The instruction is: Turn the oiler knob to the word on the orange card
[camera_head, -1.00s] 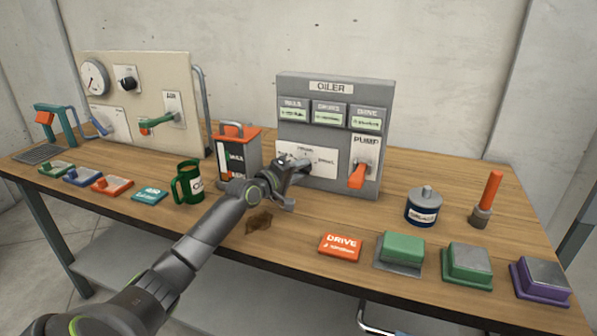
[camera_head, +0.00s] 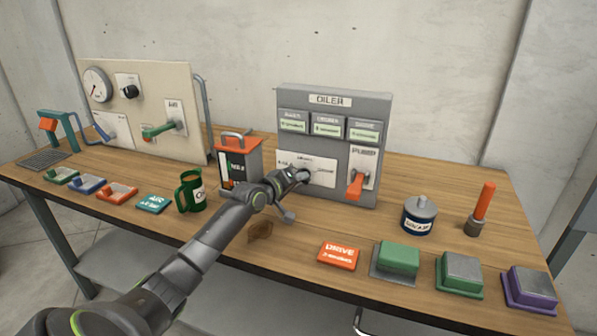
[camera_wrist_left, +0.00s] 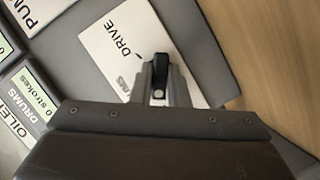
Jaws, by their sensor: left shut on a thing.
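The grey oiler panel (camera_head: 334,110) stands at the back of the bench. Its white dial plate (camera_head: 322,171) is partly hidden by my left gripper (camera_head: 303,176). In the left wrist view, my left gripper (camera_wrist_left: 161,88) is shut on the black oiler knob (camera_wrist_left: 161,70). The word DRIVE shows on the dial plate (camera_wrist_left: 112,35) beside the knob, and part of DRUMS shows nearer the fingers. I cannot tell for sure which word the knob points to. The orange card (camera_head: 338,256) lies flat near the front edge and reads DRIVE, with a smaller unclear line below.
The orange pump lever (camera_head: 355,186) sits right of the dial. A red-topped can (camera_head: 238,160) and a green mug (camera_head: 191,192) stand left of my arm. A dark blue pot (camera_head: 419,216) and several coloured boxes stand right. A brown patch (camera_head: 260,230) lies below my wrist.

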